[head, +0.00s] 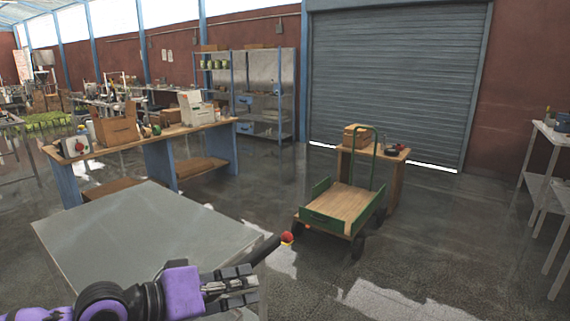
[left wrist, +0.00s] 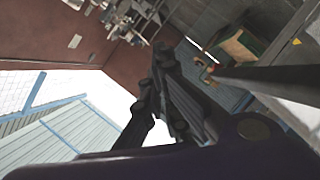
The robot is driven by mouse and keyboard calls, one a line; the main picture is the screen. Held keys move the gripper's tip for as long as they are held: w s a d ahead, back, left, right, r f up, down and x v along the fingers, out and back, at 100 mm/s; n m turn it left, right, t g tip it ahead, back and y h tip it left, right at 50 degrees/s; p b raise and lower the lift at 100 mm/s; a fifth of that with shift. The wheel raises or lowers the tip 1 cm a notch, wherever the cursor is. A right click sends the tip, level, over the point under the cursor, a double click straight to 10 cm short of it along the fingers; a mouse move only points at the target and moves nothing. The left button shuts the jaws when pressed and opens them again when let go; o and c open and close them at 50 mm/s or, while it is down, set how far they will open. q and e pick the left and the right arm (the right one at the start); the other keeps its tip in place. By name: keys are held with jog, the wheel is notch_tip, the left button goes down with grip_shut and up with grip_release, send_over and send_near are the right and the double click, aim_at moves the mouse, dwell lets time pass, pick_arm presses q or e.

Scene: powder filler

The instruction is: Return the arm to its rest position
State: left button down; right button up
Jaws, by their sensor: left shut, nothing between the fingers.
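My left arm comes in from the bottom left of the head view, purple and black. Its gripper (head: 246,285) is shut and empty, over the front right edge of the grey metal table (head: 130,225). In the left wrist view the dark fingers of my left gripper (left wrist: 162,55) lie together with nothing between them. The rod also crosses the right of the left wrist view (left wrist: 265,77). My right gripper is in neither view.
A green cart with a wooden bed (head: 345,204) stands ahead on the floor. A wooden workbench (head: 150,137) with boxes is behind the metal table. A small wooden table (head: 394,185) stands before the roller shutter (head: 395,80). The floor at front right is clear.

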pick_arm(q)
jog(key=s+a+f+t+y+p, duration=0.15)
jog(key=s+f, duration=0.25)
jog(key=f, duration=0.6)
jog(key=s+a+f+t+y, duration=0.1)
jog(key=s+a+f+y, duration=0.3)
jog(key=f, duration=0.6)
jog(key=s+a+f+g+y, duration=0.1)
jog(key=s+a+f+y, duration=0.2)
jog(key=s+f, duration=0.6)
jog(key=s+a+f+g+y+p, duration=0.1)
jog(key=s+a+f+y, duration=0.2)
jog(key=s+f, duration=0.6)
jog(key=s, duration=0.7)
jog(key=shift+s, duration=0.15)
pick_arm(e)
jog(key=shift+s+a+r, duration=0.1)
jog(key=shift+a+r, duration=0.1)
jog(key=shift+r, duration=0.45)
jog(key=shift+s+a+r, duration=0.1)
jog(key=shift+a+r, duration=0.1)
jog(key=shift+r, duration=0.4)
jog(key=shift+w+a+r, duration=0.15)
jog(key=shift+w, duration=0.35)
pick_arm(q)
jog(key=shift+r, duration=0.1)
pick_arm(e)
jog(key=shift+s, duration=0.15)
